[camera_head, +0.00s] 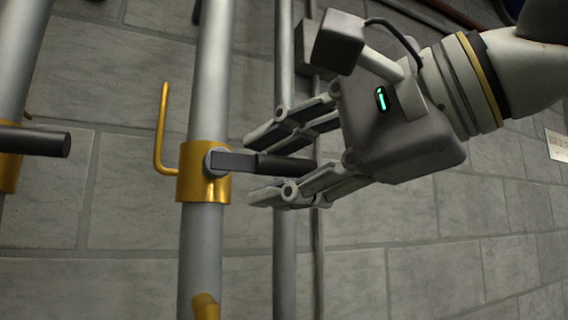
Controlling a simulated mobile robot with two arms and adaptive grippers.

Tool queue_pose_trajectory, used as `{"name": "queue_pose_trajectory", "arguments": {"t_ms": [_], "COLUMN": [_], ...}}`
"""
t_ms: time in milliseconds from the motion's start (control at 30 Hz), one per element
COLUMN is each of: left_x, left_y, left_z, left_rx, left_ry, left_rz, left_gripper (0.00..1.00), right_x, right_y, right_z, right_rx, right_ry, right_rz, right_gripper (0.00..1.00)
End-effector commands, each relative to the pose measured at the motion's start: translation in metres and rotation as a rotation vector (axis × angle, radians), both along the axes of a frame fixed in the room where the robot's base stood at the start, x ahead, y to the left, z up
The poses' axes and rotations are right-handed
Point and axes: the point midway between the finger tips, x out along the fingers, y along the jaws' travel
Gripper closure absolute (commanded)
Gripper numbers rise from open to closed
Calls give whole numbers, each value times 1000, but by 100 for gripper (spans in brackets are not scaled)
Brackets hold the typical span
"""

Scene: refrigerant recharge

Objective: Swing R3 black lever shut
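A brass valve collar (190,172) sits on a grey vertical pipe (207,90) left of centre. Its black lever (285,167) sticks out to the right, roughly square to the pipe. No label shows, so I cannot confirm that it is R3. My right gripper (252,169) comes in from the right with its fingers apart, one side above the lever and the other below. The lever's outer end lies between the fingers, partly hidden near the palm. A gap shows between the lever and the fingertips. My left gripper is not in view.
A brass L-shaped rod (162,130) rises left of the collar. Another pipe (13,60) at the far left has a similar black lever (35,141) pointing right. More thin pipes (285,245) run behind my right gripper, before a grey tiled surface (420,275).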

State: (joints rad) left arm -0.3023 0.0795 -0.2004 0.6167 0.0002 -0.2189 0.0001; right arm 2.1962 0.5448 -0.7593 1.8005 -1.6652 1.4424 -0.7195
Motion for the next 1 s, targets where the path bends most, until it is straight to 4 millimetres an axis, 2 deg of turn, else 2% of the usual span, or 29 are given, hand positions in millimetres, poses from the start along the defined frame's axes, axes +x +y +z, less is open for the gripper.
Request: {"name": "queue_pose_trajectory", "arguments": {"t_ms": [167, 400, 600, 767, 1000], "left_x": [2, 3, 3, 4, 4], "left_y": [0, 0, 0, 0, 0], "left_z": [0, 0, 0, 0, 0], "left_rx": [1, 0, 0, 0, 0], "left_ry": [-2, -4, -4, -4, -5], "left_rz": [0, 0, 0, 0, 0], "left_gripper": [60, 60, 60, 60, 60], "right_x": [-15, -52, -77, -85, -87], "right_y": [-14, -49, -70, -78, -79], "right_z": [5, 15, 20, 22, 22], "right_rx": [2, 4, 2, -1, 0], "right_ry": [-3, -5, -4, -2, -1], "right_rz": [-2, -2, -1, -1, 0], "right_gripper": [62, 62, 62, 62, 62]}}
